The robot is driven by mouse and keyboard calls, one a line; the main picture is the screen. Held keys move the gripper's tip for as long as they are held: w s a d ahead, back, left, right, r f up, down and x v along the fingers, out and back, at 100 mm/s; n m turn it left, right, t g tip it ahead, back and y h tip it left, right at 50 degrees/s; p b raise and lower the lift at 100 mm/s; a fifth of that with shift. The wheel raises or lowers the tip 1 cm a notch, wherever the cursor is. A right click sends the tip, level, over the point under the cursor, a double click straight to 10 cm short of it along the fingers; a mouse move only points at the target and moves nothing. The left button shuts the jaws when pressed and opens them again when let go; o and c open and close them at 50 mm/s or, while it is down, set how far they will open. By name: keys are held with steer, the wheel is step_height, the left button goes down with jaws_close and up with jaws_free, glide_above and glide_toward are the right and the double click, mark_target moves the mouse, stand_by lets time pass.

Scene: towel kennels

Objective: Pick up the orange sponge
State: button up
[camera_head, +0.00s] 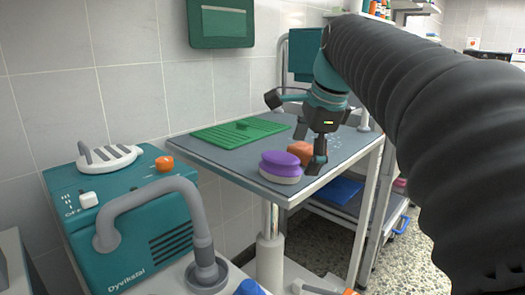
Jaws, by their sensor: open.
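The orange sponge (298,151) is a small orange block on the grey table top (220,158), near its front right part. My gripper (309,150) hangs over the table from the right and points down at the sponge. It is open. One dark finger is just right of the sponge and hides part of its right side; the other shows at the sponge's far upper side. I cannot tell whether either finger touches it.
A purple and pale oval object (280,168) lies close in front and left of the sponge. A green ribbed mat (236,133) lies at the back of the table. A teal machine (130,215) with a grey pipe handle (150,192) stands at left.

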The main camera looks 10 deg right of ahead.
steer(key=w+d+r+m+y, duration=0.1)
steer(key=w+d+r+m, duration=0.7)
steer(key=m, duration=0.3)
glide_toward(308, 147)
steer(key=x, duration=0.2)
steer(key=a+p+x, duration=0.1)
steer(key=x, duration=0.2)
steer(key=shift+r, duration=0.1)
steer(key=shift+d+x, duration=0.15)
steer(key=shift+x, duration=0.75)
steer(key=shift+d+x, duration=0.2)
steer(key=shift+x, duration=0.7)
steer(key=shift+d+x, duration=0.15)
steer(key=shift+x, duration=0.8)
steer(key=shift+s+f, duration=0.1)
steer(key=shift+f, duration=0.25)
steer(key=c, duration=1)
